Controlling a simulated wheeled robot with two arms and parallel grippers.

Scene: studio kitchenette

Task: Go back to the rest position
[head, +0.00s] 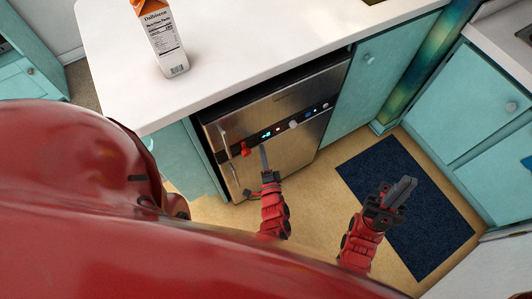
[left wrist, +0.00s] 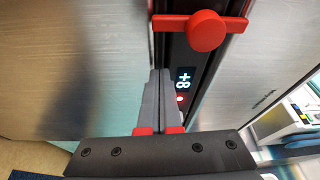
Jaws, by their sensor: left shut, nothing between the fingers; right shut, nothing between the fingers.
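My left gripper (head: 264,152) is shut and empty in front of the steel appliance (head: 285,125), close to its dark control panel. A red latch or knob (head: 245,149) on the panel lies just left of its fingertips. In the left wrist view, the shut fingers of my left gripper (left wrist: 158,80) point at the panel below the red knob (left wrist: 206,31), beside a lit display (left wrist: 183,80). I cannot tell whether they touch the panel. My right gripper (head: 404,187) is shut and empty, above the dark blue mat (head: 440,225).
A white counter (head: 235,50) with a carton (head: 161,40) on it overhangs the appliance. Teal cabinets (head: 378,70) stand right of it, and more (head: 490,110) at the far right. Open floor (head: 320,185) lies between the appliance and the mat.

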